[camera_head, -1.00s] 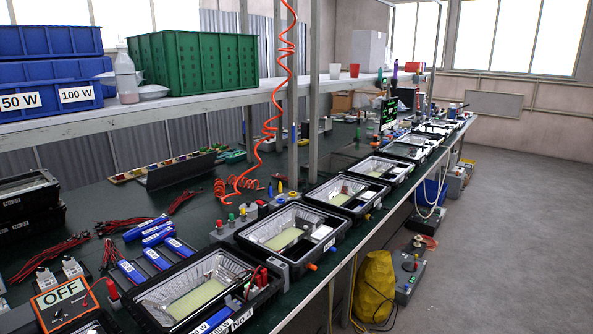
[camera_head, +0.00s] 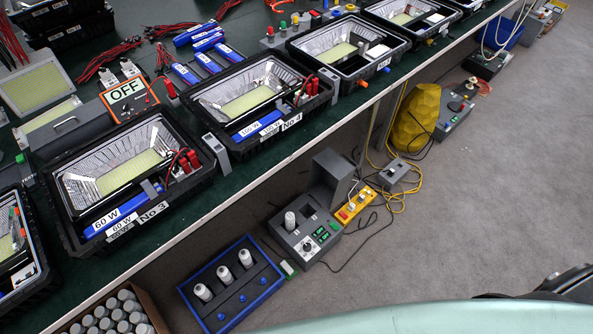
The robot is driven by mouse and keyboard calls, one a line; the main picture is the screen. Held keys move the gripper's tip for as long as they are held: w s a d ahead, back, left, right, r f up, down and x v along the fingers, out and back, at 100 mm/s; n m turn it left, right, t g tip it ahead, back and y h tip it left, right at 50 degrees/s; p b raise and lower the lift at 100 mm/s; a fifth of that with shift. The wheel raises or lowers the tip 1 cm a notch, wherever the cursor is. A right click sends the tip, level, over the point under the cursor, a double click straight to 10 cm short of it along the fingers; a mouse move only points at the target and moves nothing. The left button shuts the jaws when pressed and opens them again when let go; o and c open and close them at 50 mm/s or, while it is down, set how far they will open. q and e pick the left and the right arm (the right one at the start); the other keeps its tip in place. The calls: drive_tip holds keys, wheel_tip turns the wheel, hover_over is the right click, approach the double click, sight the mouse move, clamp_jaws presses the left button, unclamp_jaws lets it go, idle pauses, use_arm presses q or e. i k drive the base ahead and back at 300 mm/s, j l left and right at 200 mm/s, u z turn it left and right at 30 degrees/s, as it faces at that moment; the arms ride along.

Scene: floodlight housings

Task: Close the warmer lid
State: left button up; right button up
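A grey box device (camera_head: 306,232) stands on the floor below the bench; it looks like the warmer. Its lid (camera_head: 332,175) stands upright, open, at the back. A white capped tube (camera_head: 290,220) stands in one of its dark wells. Its front panel has a dial and small green displays. Neither of my grippers shows in the head view, so their state and what they hold are hidden.
A blue-rimmed rack (camera_head: 231,286) with several white tubes stands left of the device. A yellow power strip (camera_head: 356,205) and cables lie to its right. The bench (camera_head: 200,208) with floodlight housings overhangs behind.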

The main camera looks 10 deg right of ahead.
sight(332, 177)
drive_tip(key=i+l+u, duration=0.1)
drive_tip(key=l+u, duration=1.05)
drive_tip(key=k+l+u, duration=0.15)
drive_tip(key=l+u, duration=0.25)
drive_tip(key=k+l, duration=0.15)
drive_tip(key=l, duration=0.3)
drive_tip(key=k+l+u, duration=0.15)
drive_tip(key=l, duration=0.3)
drive_tip(key=k+l, duration=0.15)
drive_tip(key=l, duration=0.3)
drive_tip(key=k+l+u, duration=0.1)
drive_tip(key=l, duration=0.35)
drive_tip(key=k+l, duration=0.25)
drive_tip(key=l, duration=0.15)
drive_tip(key=k+l+u, duration=0.15)
drive_tip(key=l, duration=0.3)
drive_tip(key=k+l, duration=0.25)
drive_tip(key=l, duration=0.15)
